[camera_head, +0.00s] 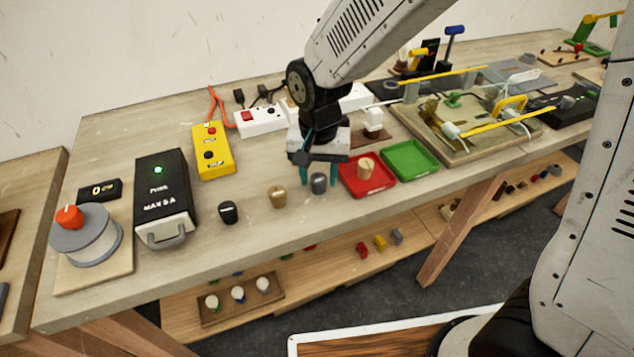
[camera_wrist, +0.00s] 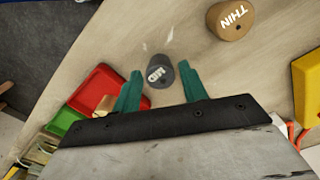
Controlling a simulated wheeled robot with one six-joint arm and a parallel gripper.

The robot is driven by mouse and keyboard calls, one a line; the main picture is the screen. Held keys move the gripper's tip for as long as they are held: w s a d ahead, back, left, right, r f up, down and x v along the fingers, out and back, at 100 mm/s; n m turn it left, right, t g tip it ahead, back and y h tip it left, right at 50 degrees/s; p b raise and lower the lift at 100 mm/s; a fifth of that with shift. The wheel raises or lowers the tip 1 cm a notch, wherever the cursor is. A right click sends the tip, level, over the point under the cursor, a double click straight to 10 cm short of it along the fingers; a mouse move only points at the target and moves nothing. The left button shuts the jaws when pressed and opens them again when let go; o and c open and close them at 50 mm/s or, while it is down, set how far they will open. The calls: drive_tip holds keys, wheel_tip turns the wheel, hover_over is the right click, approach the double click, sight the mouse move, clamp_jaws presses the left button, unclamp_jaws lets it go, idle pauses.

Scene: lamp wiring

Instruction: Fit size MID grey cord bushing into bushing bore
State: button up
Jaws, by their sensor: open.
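A small grey cord bushing (camera_head: 318,183) stands near the front edge of the wooden bench. In the wrist view the grey bushing (camera_wrist: 158,77) carries pale lettering that looks like MID, seen turned. My gripper (camera_head: 318,172) is open, with teal fingers pointing down at the bushing. In the wrist view my gripper (camera_wrist: 160,72) has one finger on each side of the bushing; whether either touches it I cannot tell. A tan bushing marked THIN (camera_wrist: 231,18) stands beside it, also in the head view (camera_head: 277,196). I cannot make out the bushing bore.
A black knob-like piece (camera_head: 228,212) stands left of the tan bushing. A red tray (camera_head: 349,178) holding a tan piece and a green tray (camera_head: 412,160) lie to the right. A yellow box (camera_head: 213,151) stands behind left. A fixture board (camera_head: 440,140) with yellow bars lies farther right.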

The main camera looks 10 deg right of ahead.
sight(318, 178)
drive_tip(key=c, duration=0.7)
drive_tip(key=shift+r, duration=2.55)
